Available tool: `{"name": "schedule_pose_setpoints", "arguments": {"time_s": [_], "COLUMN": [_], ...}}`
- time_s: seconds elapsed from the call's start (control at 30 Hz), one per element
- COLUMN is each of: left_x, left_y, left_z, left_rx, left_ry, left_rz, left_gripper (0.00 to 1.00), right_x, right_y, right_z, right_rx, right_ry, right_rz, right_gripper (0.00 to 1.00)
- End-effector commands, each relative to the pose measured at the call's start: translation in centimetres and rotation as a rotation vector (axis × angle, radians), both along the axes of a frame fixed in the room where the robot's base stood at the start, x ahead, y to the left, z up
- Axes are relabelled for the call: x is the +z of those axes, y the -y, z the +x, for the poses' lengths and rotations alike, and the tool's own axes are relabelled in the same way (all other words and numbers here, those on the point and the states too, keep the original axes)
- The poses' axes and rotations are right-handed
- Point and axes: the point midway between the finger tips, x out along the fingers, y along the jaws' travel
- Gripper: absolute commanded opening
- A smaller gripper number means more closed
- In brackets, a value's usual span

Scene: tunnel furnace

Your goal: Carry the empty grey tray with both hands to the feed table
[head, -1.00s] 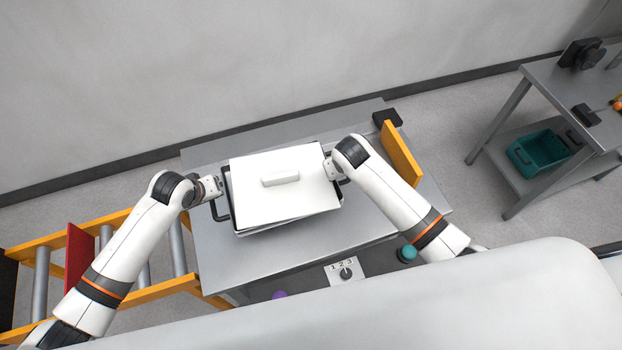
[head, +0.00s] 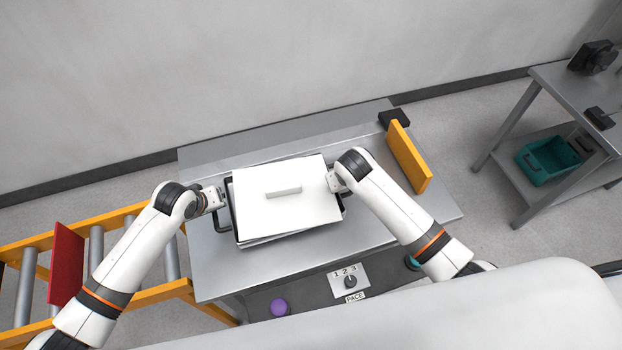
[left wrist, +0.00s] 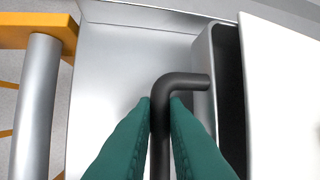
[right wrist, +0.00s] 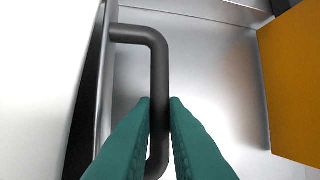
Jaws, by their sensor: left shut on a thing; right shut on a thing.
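The grey tray (left wrist: 203,62) has a dark inside and a black bar handle at each end. A white lid-like plate (head: 258,211) with a raised grip (head: 283,191) lies over it, slightly askew, hiding most of the inside. The tray is over the steel table (head: 224,262); I cannot tell if it touches the top. My left gripper (head: 222,197) is shut on the left handle (left wrist: 160,92), seen between green fingers in the left wrist view. My right gripper (head: 335,182) is shut on the right handle (right wrist: 158,75).
An orange plate (head: 409,157) stands at the table's right end beside a black block (head: 394,117). An orange-framed roller conveyor (head: 150,293) with a red plate (head: 66,263) adjoins on the left. The front panel has a dial (head: 350,281) and purple button (head: 279,307). A shelved table (head: 562,90) stands right.

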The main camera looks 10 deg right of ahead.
Motion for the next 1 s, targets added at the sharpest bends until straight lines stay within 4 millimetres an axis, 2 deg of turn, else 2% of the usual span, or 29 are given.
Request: {"name": "schedule_pose_setpoints", "arguments": {"time_s": [0.37, 1.0], "left_x": [-0.6, -4.1], "left_y": [-0.1, -0.1], "left_z": [0.1, 0.1], "left_rx": [0.001, 0.001], "left_ry": [0.003, 0.003], "left_rz": [0.002, 0.002], "left_gripper": [0.0, 0.0], "right_x": [-0.6, -4.1], "right_y": [0.1, 0.1], "right_z": [0.1, 0.1], "right_rx": [-0.002, -0.002], "right_ry": [0.003, 0.003], "right_rz": [-0.002, -0.002], "right_gripper": [0.0, 0.0]}}
